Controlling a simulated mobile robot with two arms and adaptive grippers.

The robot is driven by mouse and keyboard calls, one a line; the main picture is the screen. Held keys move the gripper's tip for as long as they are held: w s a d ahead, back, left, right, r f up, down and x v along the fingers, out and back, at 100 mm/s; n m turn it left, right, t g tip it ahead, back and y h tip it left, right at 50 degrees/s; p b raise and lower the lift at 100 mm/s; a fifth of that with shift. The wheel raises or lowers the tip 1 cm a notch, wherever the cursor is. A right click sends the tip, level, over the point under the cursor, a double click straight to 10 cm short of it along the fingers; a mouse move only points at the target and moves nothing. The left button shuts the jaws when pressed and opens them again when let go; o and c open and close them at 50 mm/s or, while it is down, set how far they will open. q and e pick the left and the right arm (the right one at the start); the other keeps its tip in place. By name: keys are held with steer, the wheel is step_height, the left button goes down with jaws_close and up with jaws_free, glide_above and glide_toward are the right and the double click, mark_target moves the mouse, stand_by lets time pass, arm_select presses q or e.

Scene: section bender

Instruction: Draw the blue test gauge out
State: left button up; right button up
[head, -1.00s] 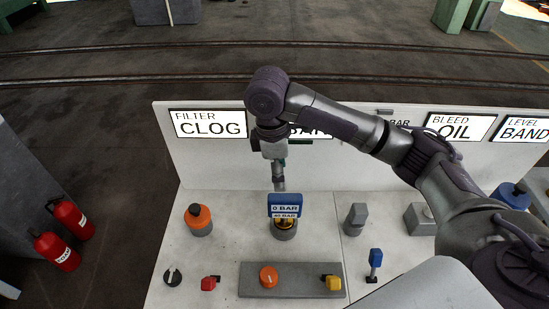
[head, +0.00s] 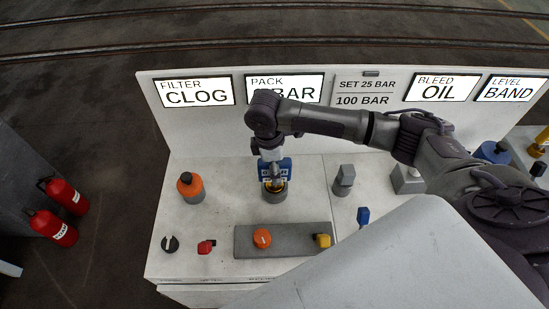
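The blue test gauge (head: 287,171) stands upright in a round grey socket (head: 274,195) with a yellow ring (head: 283,184), on the pale bench. My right gripper (head: 275,175) points down directly over the gauge and covers the middle of its face. Its fingers are too small and overlapped with the gauge to show whether they are open or shut on it. My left gripper is out of view.
An orange-topped cylinder (head: 190,187) stands left of the gauge, a grey block (head: 344,180) right. In front is a grey plate (head: 284,240) with orange and yellow knobs. A sign panel (head: 239,120) rises behind.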

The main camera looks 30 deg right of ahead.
steer(key=shift+f, duration=0.15)
jaws_close()
stand_by(0.6)
step_height(320, 180, up, 7)
steer(key=p, duration=0.8)
steer(key=shift+f, duration=0.1)
steer(key=shift+f, duration=0.1)
